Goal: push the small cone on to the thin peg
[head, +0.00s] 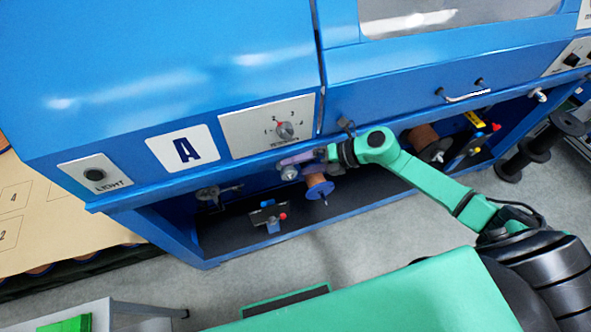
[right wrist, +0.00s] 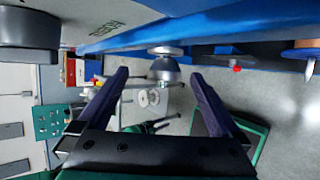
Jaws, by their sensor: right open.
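A small silver cone-shaped part (right wrist: 164,70) sits below a round silver disc (right wrist: 165,50) at the machine's blue edge in the right wrist view. In the head view a silver round part (head: 289,173) shows at my right fingertips. My right gripper (head: 296,160) is open. In the right wrist view its two dark purple fingers (right wrist: 160,76) stand on either side of the cone, with gaps. A thin peg (head: 325,202) sticks out of the copper spool just right of the gripper; it also shows in the wrist view (right wrist: 310,70). My left gripper is out of view.
The blue machine (head: 200,75) overhangs a dark lower shelf. Another copper spool (head: 425,140) sits to the right. Black spools (head: 535,145) stand at far right.

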